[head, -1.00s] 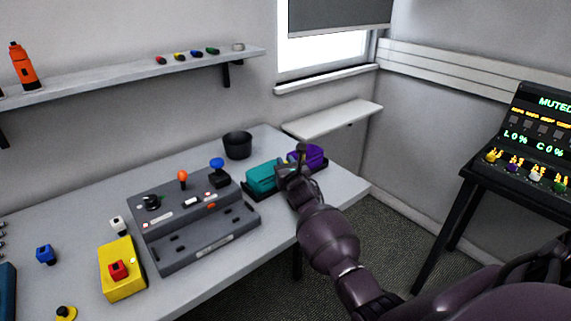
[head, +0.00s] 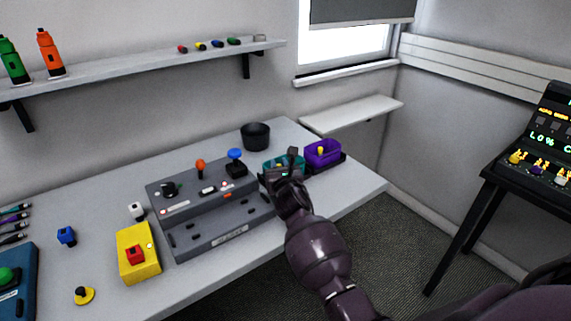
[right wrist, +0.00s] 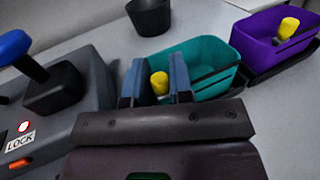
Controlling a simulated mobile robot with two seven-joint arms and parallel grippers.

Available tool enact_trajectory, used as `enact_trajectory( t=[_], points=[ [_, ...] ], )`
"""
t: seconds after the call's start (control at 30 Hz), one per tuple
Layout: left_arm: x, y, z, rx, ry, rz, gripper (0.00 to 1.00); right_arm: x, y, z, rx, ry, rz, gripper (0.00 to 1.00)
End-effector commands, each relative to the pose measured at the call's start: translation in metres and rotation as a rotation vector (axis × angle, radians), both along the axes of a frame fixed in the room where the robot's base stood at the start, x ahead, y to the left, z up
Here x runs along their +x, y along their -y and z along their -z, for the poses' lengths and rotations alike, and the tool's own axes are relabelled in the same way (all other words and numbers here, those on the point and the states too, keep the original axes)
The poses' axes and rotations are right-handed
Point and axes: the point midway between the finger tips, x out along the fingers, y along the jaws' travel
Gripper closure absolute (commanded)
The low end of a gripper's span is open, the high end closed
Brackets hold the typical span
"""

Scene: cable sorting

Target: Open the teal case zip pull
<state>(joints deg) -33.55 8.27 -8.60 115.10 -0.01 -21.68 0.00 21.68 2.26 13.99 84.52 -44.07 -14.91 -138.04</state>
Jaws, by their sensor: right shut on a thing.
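The teal case (right wrist: 205,62) stands on the table's right part, left of the purple case; its top is open and its hollow inside shows. In the head view my arm partly covers the teal case (head: 270,164). My right gripper (right wrist: 157,62) is at the left end of the teal case. Its two blue-grey fingers stand either side of a yellow pull (right wrist: 160,84), and it is shut on that pull. In the head view the right gripper (head: 280,174) hides the pull. My left gripper is not in view.
The purple case (head: 322,151), also open with a yellow piece (right wrist: 289,27), stands close on the right. A grey control box (head: 212,215) with a blue-topped lever (head: 235,154) is close on the left. A black cup (head: 256,136) stands behind. The table's front right corner is clear.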

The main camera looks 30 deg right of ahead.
Motion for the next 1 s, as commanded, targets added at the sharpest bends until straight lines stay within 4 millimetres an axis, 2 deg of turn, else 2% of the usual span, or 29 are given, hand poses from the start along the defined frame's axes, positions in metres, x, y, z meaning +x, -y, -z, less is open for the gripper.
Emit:
enact_trajectory(
  t=[0.2,0.23,0.33,0.73,0.87,1.0],
  points=[
    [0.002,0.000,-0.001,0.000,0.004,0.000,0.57,0.000,0.001,0.001,0.000,-0.001,0.001,1.00],
    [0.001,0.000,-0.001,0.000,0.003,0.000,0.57,0.000,0.001,0.001,-0.001,-0.001,0.001,0.74],
    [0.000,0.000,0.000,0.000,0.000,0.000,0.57,0.000,0.001,0.001,-0.001,-0.001,0.001,0.59],
    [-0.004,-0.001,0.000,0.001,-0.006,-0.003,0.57,-0.006,-0.001,0.000,-0.002,-0.002,0.000,0.58],
    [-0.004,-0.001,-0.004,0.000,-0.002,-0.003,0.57,-0.020,-0.005,0.000,-0.003,-0.001,0.000,0.58],
    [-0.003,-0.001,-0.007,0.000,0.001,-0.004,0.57,-0.042,-0.012,0.000,-0.002,-0.002,0.001,0.58]
  ],
)
